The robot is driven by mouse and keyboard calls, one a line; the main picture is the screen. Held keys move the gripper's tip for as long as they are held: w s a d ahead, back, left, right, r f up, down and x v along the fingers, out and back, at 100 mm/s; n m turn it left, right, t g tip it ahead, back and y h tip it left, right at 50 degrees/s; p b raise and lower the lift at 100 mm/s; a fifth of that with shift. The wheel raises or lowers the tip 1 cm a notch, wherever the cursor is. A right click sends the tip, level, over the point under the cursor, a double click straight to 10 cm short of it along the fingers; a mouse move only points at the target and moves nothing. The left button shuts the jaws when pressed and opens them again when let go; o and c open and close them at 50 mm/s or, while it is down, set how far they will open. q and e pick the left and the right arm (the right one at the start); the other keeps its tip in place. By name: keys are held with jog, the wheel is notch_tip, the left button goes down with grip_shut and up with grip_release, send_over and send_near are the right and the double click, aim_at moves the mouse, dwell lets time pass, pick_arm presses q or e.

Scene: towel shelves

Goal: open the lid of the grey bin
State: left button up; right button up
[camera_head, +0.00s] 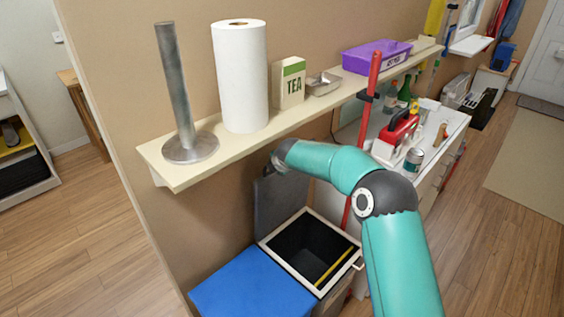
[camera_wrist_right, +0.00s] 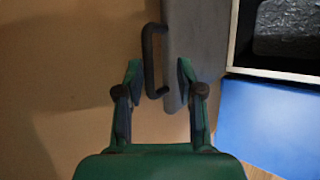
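The grey bin (camera_head: 337,287) stands below the shelf, its square opening uncovered and its inside dark. Its grey lid (camera_head: 282,208) stands upright at the wall side of the opening. My right gripper (camera_head: 271,168) is at the lid's upper edge. In the right wrist view, the lid (camera_wrist_right: 198,40) appears edge-on with a black bar handle (camera_wrist_right: 149,62). The open fingers of my right gripper (camera_wrist_right: 160,78) lie either side of the handle's end, with visible gaps. The bin's inside (camera_wrist_right: 290,30) shows at the upper right. My left gripper is not in view.
A blue lid (camera_head: 252,286) is beside the bin. The wall shelf (camera_head: 232,146) above holds a paper towel roll (camera_head: 240,78), a metal stand (camera_head: 177,95), a tea box (camera_head: 289,83) and a purple bin (camera_head: 376,57). A red pole (camera_head: 368,100) stands close behind my right arm.

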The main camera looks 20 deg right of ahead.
jog(key=v, duration=0.9)
jog(key=shift+s+r, duration=0.1)
jog(key=s+a+f+g+y, duration=0.1)
jog(key=s+f+g, duration=0.15)
jog(key=f, duration=0.55)
jog(key=s+a+f+g, duration=0.1)
jog(key=s+a+f, duration=0.15)
jog(key=f, duration=0.45)
jog(key=s+a+f+m+g+y, duration=0.2)
jog(key=s+a+f, duration=0.1)
jog(key=s+f, duration=0.35)
jog(key=s+a+f+m+g+y, duration=0.1)
jog(key=s+a+f+m+g, duration=0.1)
jog(key=s+a+f, duration=0.35)
jog(key=s+a+f+m+y, duration=0.1)
jog(key=s+a+f+m, duration=0.2)
jog(key=s+m, duration=0.6)
jog(key=s+a+f+m+y, duration=0.1)
jog(key=s+a+f+m, duration=0.2)
jog(key=s+m, duration=0.6)
jog(key=s+g, duration=0.1)
jog(key=s, duration=0.2)
jog(key=shift+f, duration=0.3)
